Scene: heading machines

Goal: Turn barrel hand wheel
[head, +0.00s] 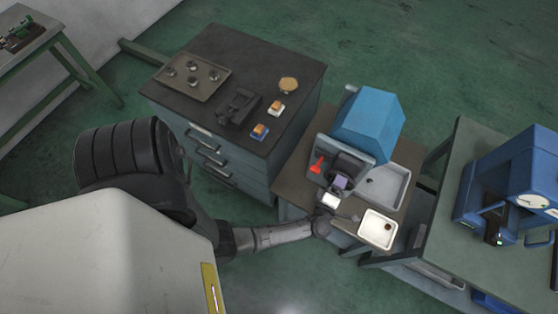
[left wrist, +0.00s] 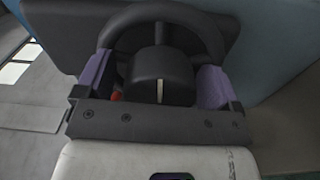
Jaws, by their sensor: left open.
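The machine with a blue hood (head: 368,124) stands on a small bench at the centre right. Its dark hand wheel (head: 350,163) is on the front face and is partly hidden by my gripper. In the left wrist view the wheel shows as a black ring (left wrist: 165,12) around a round black hub (left wrist: 160,72) with a pale mark line pointing down. My left gripper (head: 338,184) is at the wheel. Its purple-padded fingers (left wrist: 156,78) are open, one on each side of the hub. I cannot tell whether they touch the wheel. My right gripper is not in view.
A red lever (head: 317,164) is left of the wheel. A drawer cabinet (head: 290,62) stands left and a blue press (head: 510,180) stands on a table right. Green floor lies between.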

